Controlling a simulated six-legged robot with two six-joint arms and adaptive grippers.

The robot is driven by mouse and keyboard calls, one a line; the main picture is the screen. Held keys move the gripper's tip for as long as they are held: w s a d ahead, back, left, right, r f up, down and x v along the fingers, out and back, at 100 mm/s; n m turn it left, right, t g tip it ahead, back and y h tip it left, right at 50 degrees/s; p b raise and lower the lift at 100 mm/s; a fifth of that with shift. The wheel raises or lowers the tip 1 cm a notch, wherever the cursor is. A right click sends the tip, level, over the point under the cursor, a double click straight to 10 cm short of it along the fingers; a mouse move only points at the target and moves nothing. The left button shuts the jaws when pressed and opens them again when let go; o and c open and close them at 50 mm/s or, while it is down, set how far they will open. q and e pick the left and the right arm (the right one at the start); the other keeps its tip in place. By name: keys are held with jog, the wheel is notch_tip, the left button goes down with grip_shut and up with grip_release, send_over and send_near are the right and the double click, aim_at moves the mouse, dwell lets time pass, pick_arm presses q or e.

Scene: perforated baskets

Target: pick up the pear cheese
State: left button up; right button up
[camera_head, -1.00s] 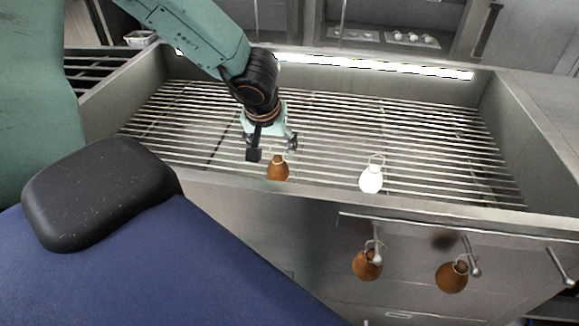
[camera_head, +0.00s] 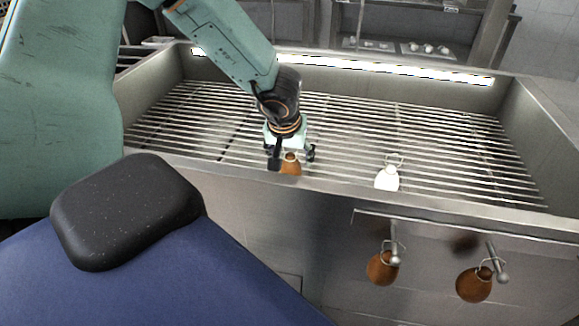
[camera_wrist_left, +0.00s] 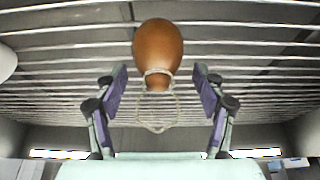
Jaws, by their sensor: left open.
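A brown pear cheese (camera_head: 291,166) with a cord loop at its neck sits on the slatted rack near the front wall of the metal basin. In the left wrist view the same brown cheese (camera_wrist_left: 158,52) lies ahead, centred between the fingers, its cord loop toward the gripper. My left gripper (camera_head: 291,158) is open and comes down over the cheese from behind; in the wrist view its open fingers (camera_wrist_left: 160,92) stand apart on both sides of the cord, not touching the cheese. A white pear cheese (camera_head: 387,178) stands to the right. My right gripper is out of view.
Brown cheeses (camera_head: 382,267) and (camera_head: 474,284) hang by cords from pegs on the front panel. The basin's metal rim (camera_head: 440,212) runs along the front. The slatted rack (camera_head: 420,135) is largely clear behind and to the right.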

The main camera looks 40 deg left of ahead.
pick_arm(q)
jog(key=shift+x, duration=0.85)
jog(key=shift+d+r, duration=0.15)
jog(key=shift+r, duration=0.1)
jog(key=shift+s, duration=0.15)
jog(key=shift+c, duration=0.6)
jog(key=shift+w+f, duration=0.1)
jog(key=shift+w, duration=0.1)
jog(key=c, duration=0.4)
jog(key=shift+s, duration=0.1)
jog(key=c, duration=0.8)
